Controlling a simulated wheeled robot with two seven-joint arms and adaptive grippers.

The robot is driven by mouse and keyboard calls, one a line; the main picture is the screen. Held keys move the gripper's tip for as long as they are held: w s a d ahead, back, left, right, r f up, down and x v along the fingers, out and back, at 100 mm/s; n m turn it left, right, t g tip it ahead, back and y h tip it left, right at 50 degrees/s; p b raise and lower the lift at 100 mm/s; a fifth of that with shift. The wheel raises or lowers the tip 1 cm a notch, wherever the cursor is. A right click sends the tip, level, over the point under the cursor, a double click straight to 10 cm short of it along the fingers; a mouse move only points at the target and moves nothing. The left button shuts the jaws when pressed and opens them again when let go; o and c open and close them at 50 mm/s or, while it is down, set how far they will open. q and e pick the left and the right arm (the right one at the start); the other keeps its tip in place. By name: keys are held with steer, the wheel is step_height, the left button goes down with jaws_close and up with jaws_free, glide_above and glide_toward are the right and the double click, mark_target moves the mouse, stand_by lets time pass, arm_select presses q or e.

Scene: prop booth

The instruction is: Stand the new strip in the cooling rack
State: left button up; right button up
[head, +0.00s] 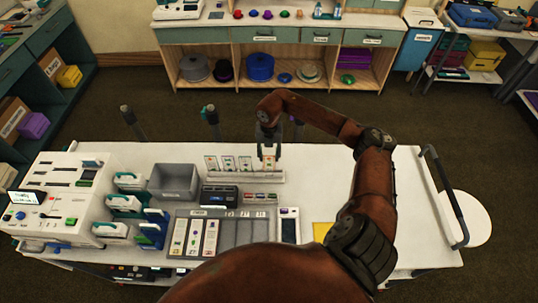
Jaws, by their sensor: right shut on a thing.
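My right gripper (268,148) points down over the right part of the white cooling rack (243,178). It is shut on the upper end of a small white strip (268,164) with a coloured mark. The held strip is upright. Its lower end is level with the rack's top, and I cannot tell whether it sits in a slot. Several similar strips, such as the leftmost one (210,163), stand upright in the rack to its left. My left gripper is out of view.
A grey bin (174,182) stands left of the rack, with a dark device (220,194) in front. A sectioned tray (236,233) holds long strips in its left part. A white machine (60,196) fills the table's left end. The right tabletop is largely clear.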

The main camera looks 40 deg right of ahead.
steer(key=shift+f, duration=0.25)
steer(key=o, duration=0.8)
steer(key=shift+r, duration=0.1)
step_height(320, 180, up, 12)
stand_by(0.4)
stand_by(0.8)
